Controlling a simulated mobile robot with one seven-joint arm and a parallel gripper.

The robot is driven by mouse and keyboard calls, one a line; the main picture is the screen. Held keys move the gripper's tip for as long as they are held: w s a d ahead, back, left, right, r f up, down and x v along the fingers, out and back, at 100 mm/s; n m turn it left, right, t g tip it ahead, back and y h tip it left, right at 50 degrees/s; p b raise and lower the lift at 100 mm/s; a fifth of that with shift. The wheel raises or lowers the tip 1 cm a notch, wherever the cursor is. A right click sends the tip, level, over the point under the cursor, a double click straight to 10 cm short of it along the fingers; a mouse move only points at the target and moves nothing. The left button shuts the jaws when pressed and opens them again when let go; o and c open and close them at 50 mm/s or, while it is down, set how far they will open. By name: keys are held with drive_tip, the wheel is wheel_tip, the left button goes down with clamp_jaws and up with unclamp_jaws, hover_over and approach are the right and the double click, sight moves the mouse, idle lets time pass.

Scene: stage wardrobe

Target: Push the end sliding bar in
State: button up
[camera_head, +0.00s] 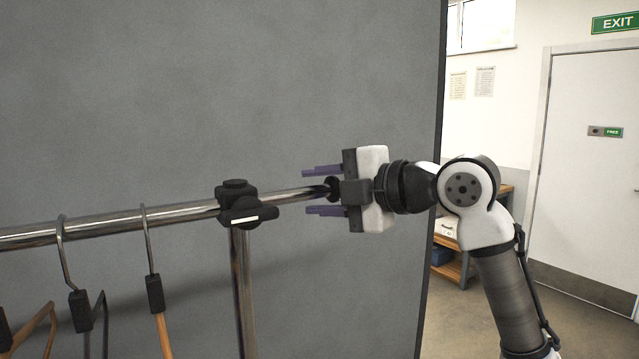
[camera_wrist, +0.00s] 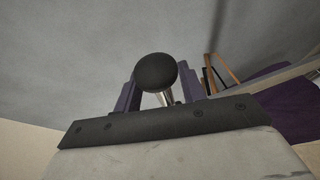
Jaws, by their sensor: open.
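The end sliding bar (camera_head: 290,195) is a thin chrome rod coming out of the black clamp joint (camera_head: 240,203) at the right end of the clothes rail. It ends in a black round cap (camera_head: 332,188), which also shows in the wrist view (camera_wrist: 156,71). My gripper (camera_head: 323,191) is open, with its purple fingers pointing left, one above and one below the bar's end. In the wrist view the cap lies between the fingers. I cannot tell whether the palm touches the cap.
The chrome rail (camera_head: 110,224) carries several hangers (camera_head: 154,293) at the left. An upright post (camera_head: 243,290) stands under the clamp. A grey panel (camera_head: 200,90) is behind the rail. A door (camera_head: 590,160) and a wooden shelf (camera_head: 455,268) are further back at the right.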

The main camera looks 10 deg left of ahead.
sight(302, 196)
drive_tip(key=shift+w+a, duration=0.1)
drive_tip(key=shift+a, duration=0.1)
drive_tip(key=shift+c, duration=0.3)
clamp_jaws()
drive_tip(key=shift+s+a+f+b, duration=0.15)
drive_tip(key=shift+s+a+b, duration=0.45)
drive_tip(key=shift+s+a, duration=0.9)
drive_tip(key=shift+s, duration=0.1)
drive_tip(key=shift+o, duration=0.3)
unclamp_jaws()
